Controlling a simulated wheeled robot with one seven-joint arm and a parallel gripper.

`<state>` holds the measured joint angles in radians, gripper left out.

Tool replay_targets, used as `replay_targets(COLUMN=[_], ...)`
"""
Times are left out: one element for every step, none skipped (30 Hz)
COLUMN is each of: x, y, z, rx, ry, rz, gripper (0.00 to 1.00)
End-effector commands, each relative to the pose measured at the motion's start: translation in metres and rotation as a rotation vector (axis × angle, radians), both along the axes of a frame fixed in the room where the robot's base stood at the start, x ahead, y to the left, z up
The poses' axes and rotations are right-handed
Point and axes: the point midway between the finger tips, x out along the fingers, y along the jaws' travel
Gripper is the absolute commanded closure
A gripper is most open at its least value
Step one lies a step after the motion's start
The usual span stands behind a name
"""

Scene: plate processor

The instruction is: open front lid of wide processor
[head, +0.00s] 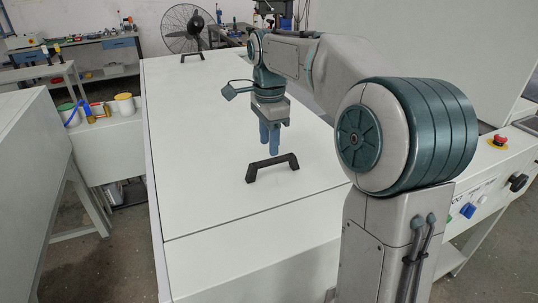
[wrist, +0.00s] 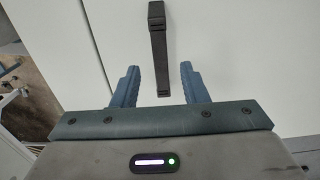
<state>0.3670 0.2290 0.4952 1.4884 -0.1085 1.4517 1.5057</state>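The wide processor has a broad white top, and its front lid (head: 215,190) lies flat and closed. A black bridge-shaped handle (head: 272,167) stands on the front lid. My gripper (head: 269,149) points down just above and behind this handle in the head view. I see no contact between fingers and handle.
A second black handle (head: 192,56) sits at the far end of the top. A red emergency button (head: 499,140) and a blue switch (head: 468,210) are on the right side. White containers (head: 124,103) stand on a side ledge at left. A black fan (head: 187,27) stands behind.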

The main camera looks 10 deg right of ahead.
Motion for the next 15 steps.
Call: replay_targets(x=[-0.001,-0.001,-0.001,0.0,0.0,0.0,0.0,0.0,0.0,0.0,0.0,0.0,0.0,0.0,0.0], y=[0.0,-0.001,-0.001,-0.001,-0.001,0.0,0.0,0.0,0.0,0.0,0.0,0.0,0.0,0.0,0.0], z=[-0.01,-0.015,-0.021,-0.025,-0.028,-0.032,-0.035,-0.037,-0.039,-0.041,-0.042,-0.042,-0.043,-0.043,-0.043], rx=[0.0,-0.001,0.0,0.0,0.0,0.0,-0.001,-0.001,-0.001,-0.001,-0.001,-0.001,-0.001,-0.001,-0.001], ry=[0.003,0.003,0.002,0.002,0.002,0.001,0.001,0.001,0.0,0.0,0.0,0.0,0.0,0.0,0.0], rz=[-0.001,-0.001,-0.001,-0.001,-0.001,0.0,0.0,0.001,0.001,0.001,0.001,0.001,0.001,0.001,0.001], gripper=[0.6,0.6,0.6,0.6,0.6,0.6,0.6,0.6,0.6,0.6,0.6,0.6,0.6,0.6,0.6])
